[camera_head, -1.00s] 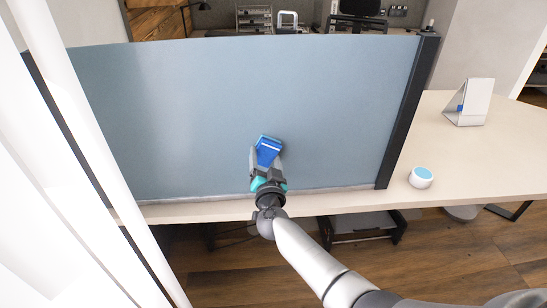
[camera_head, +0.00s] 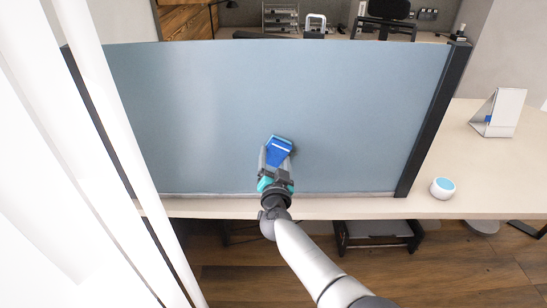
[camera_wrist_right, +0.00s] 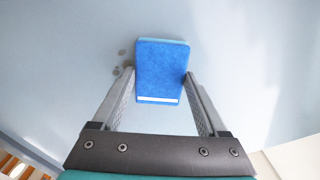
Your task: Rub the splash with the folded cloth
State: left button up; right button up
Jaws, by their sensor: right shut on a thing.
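The folded cloth (camera_head: 279,151) is blue with a white stripe near one end. My right gripper (camera_head: 276,160) is shut on it and holds it up to the blue-grey desk screen (camera_head: 180,120), low and near its middle. In the right wrist view the cloth (camera_wrist_right: 161,72) sits between the two fingertips (camera_wrist_right: 159,80). The splash (camera_wrist_right: 121,60) shows there as a few small grey spots on the screen, just left of the cloth. I cannot tell whether the cloth presses on the screen or hides more spots. My left gripper is not in view.
A pale desk (camera_head: 490,165) runs along the screen's foot and to the right. A white round device with a blue top (camera_head: 442,187) and a white stand (camera_head: 498,113) are on it. A dark post (camera_head: 432,120) ends the screen on the right.

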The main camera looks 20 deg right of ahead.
aim_at(286, 155)
jog(key=shift+s+d+r+p, duration=0.1)
jog(key=shift+s+d+p, duration=0.2)
jog(key=shift+d, duration=0.8)
jog(key=shift+s+d+f+p, duration=0.1)
jog(key=shift+s+d+p, duration=0.2)
jog(key=shift+d, duration=0.8)
jog(key=shift+s+d+r+p, duration=0.1)
jog(key=shift+s+d+p, duration=0.2)
jog(key=shift+d, duration=0.8)
jog(key=shift+w+a, duration=0.25)
jog(key=shift+a, duration=0.7)
jog(key=shift+w+a, duration=0.25)
jog(key=shift+a, duration=0.65)
jog(key=shift+w+a, duration=0.25)
jog(key=shift+a, duration=0.45)
jog(key=shift+w+a, duration=0.25)
jog(key=shift+a, duration=0.45)
jog(key=shift+w+a, duration=0.1)
jog(key=shift+a, duration=0.25)
jog(key=shift+r, duration=0.1)
